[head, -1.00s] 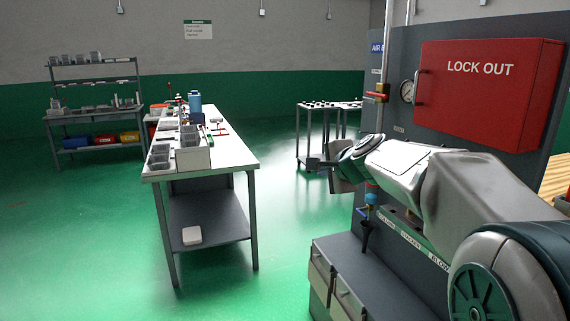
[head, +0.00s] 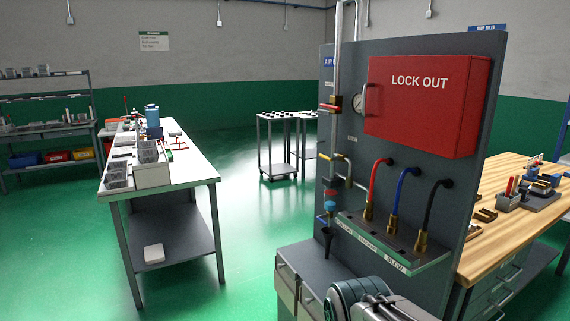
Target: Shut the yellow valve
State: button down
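A small yellow handle, which I take for the yellow valve (head: 327,156), sits on the pipework at the left edge of the grey panel in the head view. It looks roughly level, but it is too small to tell how far it is turned. Pipe bends down from beside it. A red-handled valve (head: 328,107) is above it on the upright pipe, and a blue-handled valve (head: 322,218) is below it. Part of my arm shows at the bottom edge, below and in front of the panel. My gripper's fingers are not in view.
A red LOCK OUT box (head: 425,105) juts from the panel (head: 335,65), beside a gauge. Red, blue and black hoses hang over a ledge (head: 400,250). A wooden bench (head: 495,215) stands right, a white table (head: 190,170) left. Green floor lies open between table and panel.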

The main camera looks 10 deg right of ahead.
aim_at(326, 157)
jog(key=u, duration=0.5)
jog(key=k, duration=0.6)
jog(key=u, duration=0.6)
jog(key=i, duration=1.35)
jog(key=z, duration=0.65)
jog(key=i, duration=1.2)
jog(key=z, duration=1.4)
jog(key=i, duration=0.55)
jog(key=z, duration=1.5)
jog(key=i, duration=0.2)
jog(key=u, duration=1.2)
